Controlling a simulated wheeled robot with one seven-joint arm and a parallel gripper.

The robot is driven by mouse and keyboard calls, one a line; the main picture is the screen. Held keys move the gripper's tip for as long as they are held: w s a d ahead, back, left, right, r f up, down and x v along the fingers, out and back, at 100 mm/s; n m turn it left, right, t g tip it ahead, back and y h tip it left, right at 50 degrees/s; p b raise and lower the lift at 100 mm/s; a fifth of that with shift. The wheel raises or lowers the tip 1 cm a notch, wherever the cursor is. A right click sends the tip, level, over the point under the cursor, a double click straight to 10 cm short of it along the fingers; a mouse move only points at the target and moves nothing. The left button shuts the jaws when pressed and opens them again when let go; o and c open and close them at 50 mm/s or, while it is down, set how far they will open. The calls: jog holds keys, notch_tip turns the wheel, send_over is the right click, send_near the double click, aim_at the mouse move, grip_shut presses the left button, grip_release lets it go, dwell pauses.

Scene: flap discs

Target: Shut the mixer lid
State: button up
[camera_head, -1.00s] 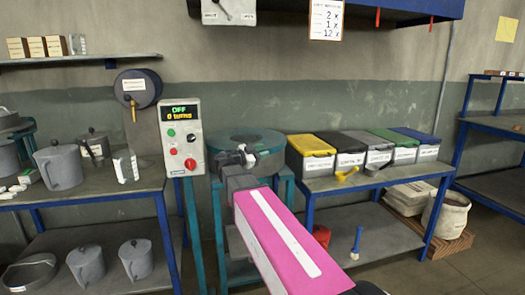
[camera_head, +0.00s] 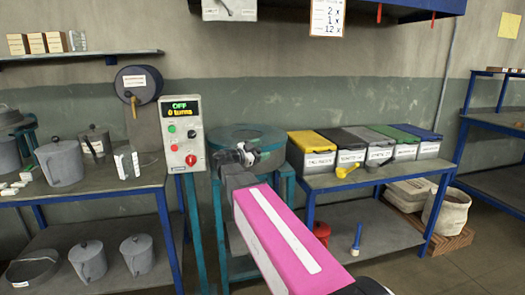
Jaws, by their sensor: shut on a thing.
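The mixer (camera_head: 222,134) is a round teal drum on a teal stand in the middle of the view. Its top looks like a flat teal ring with a darker middle; I cannot tell clearly how its lid lies. My gripper (camera_head: 246,156) is at the front rim of the mixer, at the end of my pink arm. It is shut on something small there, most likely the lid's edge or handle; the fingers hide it. The control box (camera_head: 183,133) left of the mixer reads OFF and 0 turns.
Lidded bins (camera_head: 312,158) stand on a blue-framed table close to the right of the mixer, with a yellow scoop (camera_head: 347,170) in front. A left bench holds grey jugs (camera_head: 60,163).

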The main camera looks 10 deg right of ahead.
jog(key=v, duration=1)
jog(key=shift+s, duration=0.2)
jog(key=shift+a, duration=0.15)
